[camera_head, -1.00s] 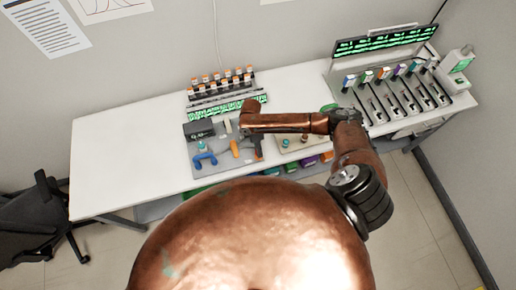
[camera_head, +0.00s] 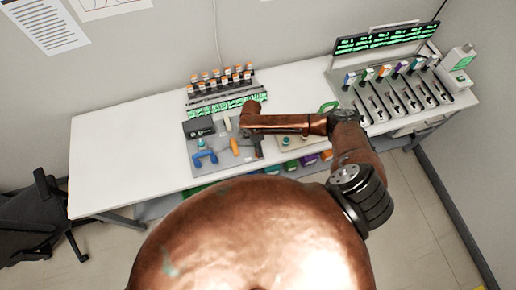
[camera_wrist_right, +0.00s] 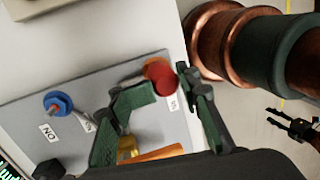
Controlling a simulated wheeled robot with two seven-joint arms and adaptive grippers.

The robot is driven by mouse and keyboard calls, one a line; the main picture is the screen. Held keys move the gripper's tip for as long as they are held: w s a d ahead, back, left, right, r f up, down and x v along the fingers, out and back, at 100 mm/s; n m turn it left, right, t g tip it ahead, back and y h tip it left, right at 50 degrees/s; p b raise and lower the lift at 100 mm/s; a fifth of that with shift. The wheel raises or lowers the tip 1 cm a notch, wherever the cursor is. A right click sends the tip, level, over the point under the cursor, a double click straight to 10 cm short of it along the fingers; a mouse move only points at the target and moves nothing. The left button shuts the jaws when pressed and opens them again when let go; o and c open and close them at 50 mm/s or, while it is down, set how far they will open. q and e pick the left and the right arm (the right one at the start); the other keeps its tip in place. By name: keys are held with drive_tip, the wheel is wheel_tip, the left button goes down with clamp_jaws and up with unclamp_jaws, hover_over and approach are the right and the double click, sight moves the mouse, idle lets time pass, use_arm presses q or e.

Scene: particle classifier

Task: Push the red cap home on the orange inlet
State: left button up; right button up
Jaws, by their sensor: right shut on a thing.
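The red cap (camera_wrist_right: 160,75) shows in the right wrist view between the tips of my right gripper (camera_wrist_right: 174,82). The gripper's green-padded fingers are shut on it. An orange part (camera_wrist_right: 152,62), perhaps the orange inlet, shows just behind the cap. The cap hides most of it, so I cannot tell how far the cap is seated. In the head view my right gripper (camera_head: 257,147) points down over the grey panel (camera_head: 220,172), and the cap cannot be made out. A black two-fingered gripper (camera_wrist_right: 270,116), apparently my left, shows open and empty, apart over the floor.
A blue knob (camera_wrist_right: 58,104) and an orange handle (camera_wrist_right: 160,153) stand on the panel near the gripper. In the head view, a rack of orange-capped vials (camera_head: 220,80) stands behind, and a slotted instrument (camera_head: 410,95) at right. The table's left part (camera_head: 120,150) is clear.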

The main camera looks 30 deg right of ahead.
drive_tip(key=o, duration=1.3)
drive_tip(key=shift+w+r, duration=0.1)
drive_tip(key=shift+r, duration=0.1)
drive_tip(key=v, duration=1.1)
drive_tip(key=shift+r, duration=0.3)
